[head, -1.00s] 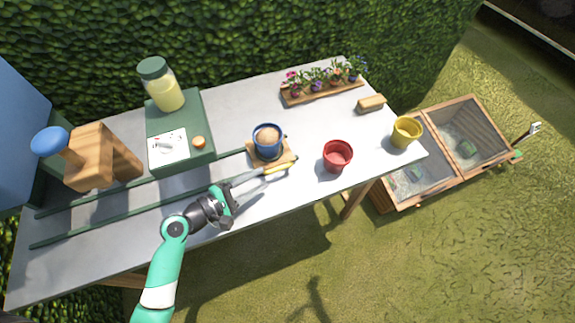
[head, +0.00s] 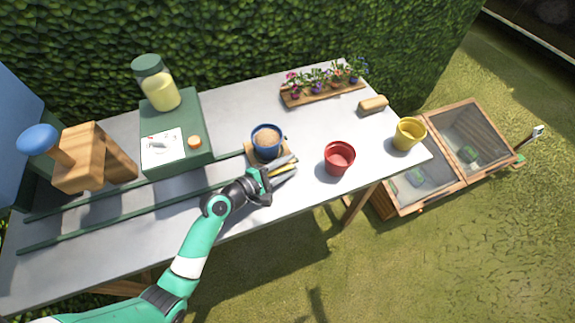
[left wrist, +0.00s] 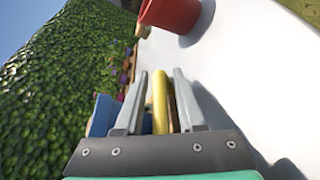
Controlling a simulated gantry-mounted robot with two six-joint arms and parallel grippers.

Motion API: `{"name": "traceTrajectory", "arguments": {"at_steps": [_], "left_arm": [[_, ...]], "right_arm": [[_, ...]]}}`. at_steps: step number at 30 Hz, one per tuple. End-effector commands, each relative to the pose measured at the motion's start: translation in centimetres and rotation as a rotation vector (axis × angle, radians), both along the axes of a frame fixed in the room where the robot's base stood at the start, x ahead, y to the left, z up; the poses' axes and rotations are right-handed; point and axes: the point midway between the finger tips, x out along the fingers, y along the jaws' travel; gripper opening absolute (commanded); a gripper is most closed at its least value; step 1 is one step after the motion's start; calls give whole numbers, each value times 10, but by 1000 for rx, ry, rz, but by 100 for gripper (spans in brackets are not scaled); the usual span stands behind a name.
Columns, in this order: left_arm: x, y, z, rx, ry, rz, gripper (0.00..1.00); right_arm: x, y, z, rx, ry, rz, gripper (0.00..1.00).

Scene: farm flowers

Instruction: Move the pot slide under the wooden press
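The blue pot (head: 266,145), filled with brown soil, stands upright on the wooden pot slide (head: 251,156) at the right end of the green rails. The slide has a yellow handle (head: 287,172) at its front right. My left gripper (head: 285,167) is open, with a finger on each side of the handle. In the left wrist view the yellow handle (left wrist: 160,102) lies between the fingers, and the blue pot (left wrist: 103,115) is partly hidden to the left. The wooden press (head: 85,155) with its blue knob stands at the left end. My right gripper is not in view.
Two green rails (head: 130,205) run left toward the press. A green box (head: 185,150) with a dial and a jar (head: 158,85) stands behind them. A red pot (head: 339,158), a yellow pot (head: 408,134) and a flower tray (head: 325,92) are to the right.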

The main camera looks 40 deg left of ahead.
Motion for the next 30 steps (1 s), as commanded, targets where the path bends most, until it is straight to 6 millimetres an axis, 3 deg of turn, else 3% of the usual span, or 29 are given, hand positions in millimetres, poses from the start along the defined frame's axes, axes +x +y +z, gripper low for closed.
{"name": "traceTrajectory", "arguments": {"at_steps": [1, 6, 30], "left_arm": [[0, 0, 0, 0, 0, 0, 27], [0, 0, 1, 1, -3, 1, 0], [1, 2, 6, 5, -15, 4, 0]], "right_arm": [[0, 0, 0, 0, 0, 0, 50], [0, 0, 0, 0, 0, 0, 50], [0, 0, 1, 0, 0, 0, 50]]}}
